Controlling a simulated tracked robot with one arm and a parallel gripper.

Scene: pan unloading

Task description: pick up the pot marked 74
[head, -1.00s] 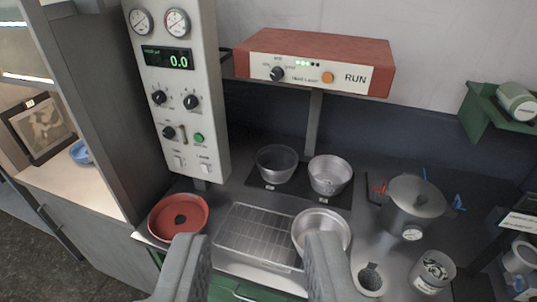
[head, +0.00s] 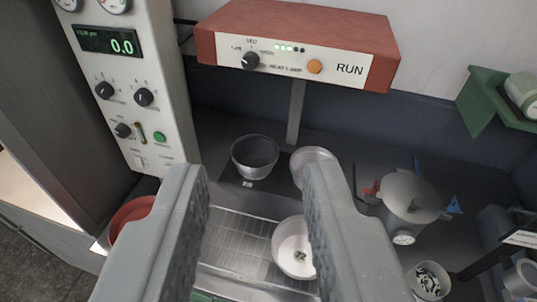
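My gripper (head: 258,174) is open and empty, its two grey fingers reaching up from the bottom of the view. Between and beyond them is a dark grey pot (head: 255,158) with a small white tag in front. A lighter metal pot (head: 311,160) stands to its right, partly behind the right finger. A shallow pale pan (head: 290,242) sits nearer, on the right side of the rack, with a small mark inside. A lidded grey pot (head: 410,190) with a round white dial stands further right. I cannot read 74 for certain on any of them.
A wire rack (head: 235,240) lies in front of the pots. A red round dish (head: 130,215) is partly hidden by the left finger. A red heat-lamp box (head: 300,42) overhangs the back on a post. A control panel (head: 125,90) stands left. A cup (head: 428,281) stands lower right.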

